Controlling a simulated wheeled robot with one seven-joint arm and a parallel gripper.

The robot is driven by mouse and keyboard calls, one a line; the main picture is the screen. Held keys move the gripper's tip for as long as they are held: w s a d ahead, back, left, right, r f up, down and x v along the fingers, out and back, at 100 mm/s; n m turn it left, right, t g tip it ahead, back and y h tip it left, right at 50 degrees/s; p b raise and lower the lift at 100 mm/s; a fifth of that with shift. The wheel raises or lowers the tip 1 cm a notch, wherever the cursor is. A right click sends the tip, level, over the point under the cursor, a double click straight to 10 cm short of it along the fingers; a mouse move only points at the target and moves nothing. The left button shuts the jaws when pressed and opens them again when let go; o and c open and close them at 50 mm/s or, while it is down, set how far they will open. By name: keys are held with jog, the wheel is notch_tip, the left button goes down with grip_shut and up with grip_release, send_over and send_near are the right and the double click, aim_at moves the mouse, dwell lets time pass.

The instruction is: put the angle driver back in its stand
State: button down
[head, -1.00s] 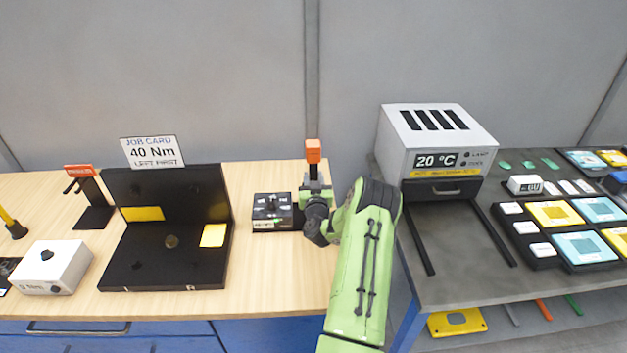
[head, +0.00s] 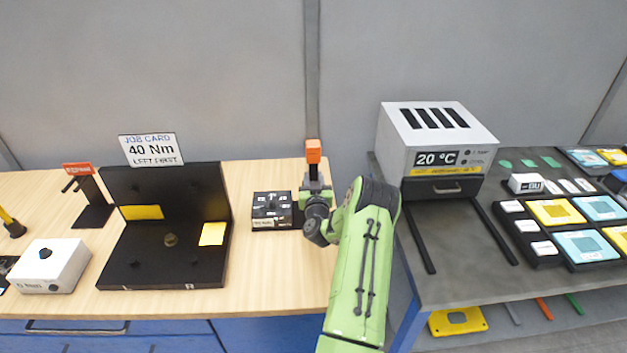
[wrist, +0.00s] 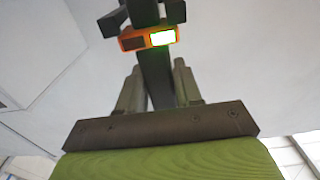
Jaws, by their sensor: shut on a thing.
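The angle driver (head: 313,152) shows as an upright tool with an orange block at its top, above the back edge of the right part of the wooden bench. In the wrist view its dark shaft (wrist: 152,62) runs between the fingers, with an orange band and a lit green-white display. My gripper (wrist: 156,85) is shut on it; in the head view the gripper (head: 315,188) points up, its fingers partly hidden. A black stand with a red sign (head: 92,203) is at the left of the bench, with a forked top that looks empty; its sign is unreadable.
A black socket tray (head: 272,221) lies just left of my gripper. A black open case (head: 165,262) with yellow pads, a job card (head: 151,150) reading 40 Nm and a white box (head: 50,268) fill the left. A grey oven-like unit (head: 436,140) stands right.

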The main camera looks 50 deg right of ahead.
jog(key=shift+f+b, duration=0.25)
jog(key=shift+b, duration=0.2)
dwell(0.3)
jog(key=c, duration=0.8)
grip_release()
jog(key=shift+o, duration=0.6)
jog(key=shift+a+f, duration=0.1)
jog(key=shift+f, duration=0.2)
jog(key=b+v, duration=1.5)
jog(key=b, duration=0.2)
jog(key=shift+s+a+r+b, duration=0.2)
jog(key=shift+s+r+b, duration=0.1)
jog(key=shift+b, duration=0.05)
